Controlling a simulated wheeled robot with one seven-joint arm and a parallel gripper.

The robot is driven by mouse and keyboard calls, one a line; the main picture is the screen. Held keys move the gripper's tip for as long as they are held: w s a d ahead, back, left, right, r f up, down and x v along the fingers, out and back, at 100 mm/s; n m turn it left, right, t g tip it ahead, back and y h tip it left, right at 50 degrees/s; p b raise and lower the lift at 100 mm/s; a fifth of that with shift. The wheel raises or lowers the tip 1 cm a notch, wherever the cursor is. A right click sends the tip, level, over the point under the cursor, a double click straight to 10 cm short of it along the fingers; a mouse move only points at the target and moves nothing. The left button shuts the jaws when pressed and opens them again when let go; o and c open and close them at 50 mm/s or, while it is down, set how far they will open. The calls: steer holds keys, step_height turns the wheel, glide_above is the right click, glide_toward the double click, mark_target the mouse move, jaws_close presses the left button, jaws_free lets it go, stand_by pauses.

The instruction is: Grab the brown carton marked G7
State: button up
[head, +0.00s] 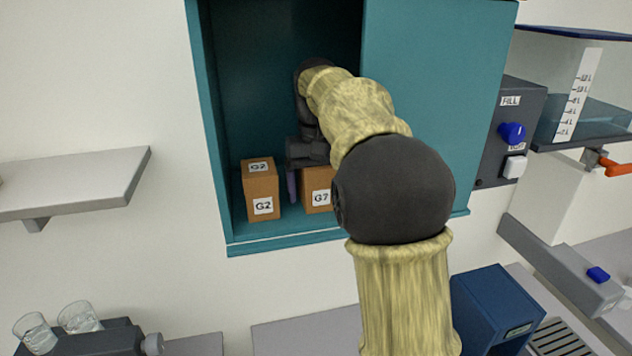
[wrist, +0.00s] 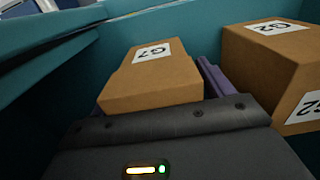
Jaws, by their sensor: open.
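The brown carton marked G7 (head: 318,198) stands on the floor of the teal cabinet, partly hidden by my arm in the head view. In the wrist view this carton (wrist: 150,82) is directly ahead of the dark gripper body, its label on top. My gripper (head: 309,179) is open inside the cabinet at the carton. I cannot tell whether the finger touches the carton.
A brown carton marked G2 (head: 261,191) stands close on the left, leaving a narrow gap. The teal cabinet (head: 285,238) has walls around the cartons, and a teal panel (head: 440,90) covers its right part. A grey shelf (head: 75,183) is at left.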

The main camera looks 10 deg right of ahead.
steer(key=c, duration=1.1)
steer(key=shift+r, duration=0.1)
